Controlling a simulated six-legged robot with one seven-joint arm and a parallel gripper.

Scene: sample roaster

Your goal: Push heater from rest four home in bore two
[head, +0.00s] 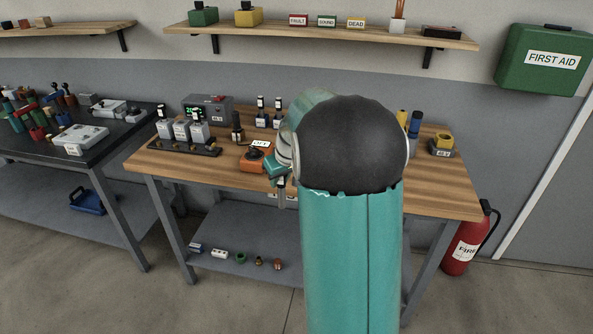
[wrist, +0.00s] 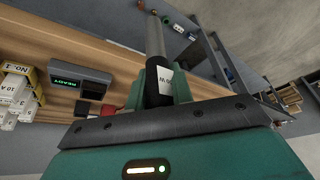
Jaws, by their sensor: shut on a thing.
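My gripper (wrist: 158,92) is shut on the heater, a steel rod (wrist: 154,36) with a black end and a white tag whose text I cannot read. In the wrist view the rod points away from the jaws, with its far tip clear of anything I can see. In the head view my gripper (head: 278,171) is at the bench's front edge, and a thin grey length of the heater (head: 283,190) shows below it. My arm hides most of the bench's right half. I cannot identify bore two or rest four in either view.
An orange box (head: 256,161) with an OFF sign sits just left of my gripper. Behind it stand a dark bottle (head: 237,129) and a grey box with a green display (head: 207,106). A row of grey blocks (head: 182,132) stands left. The lower shelf (head: 225,240) holds several small parts.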

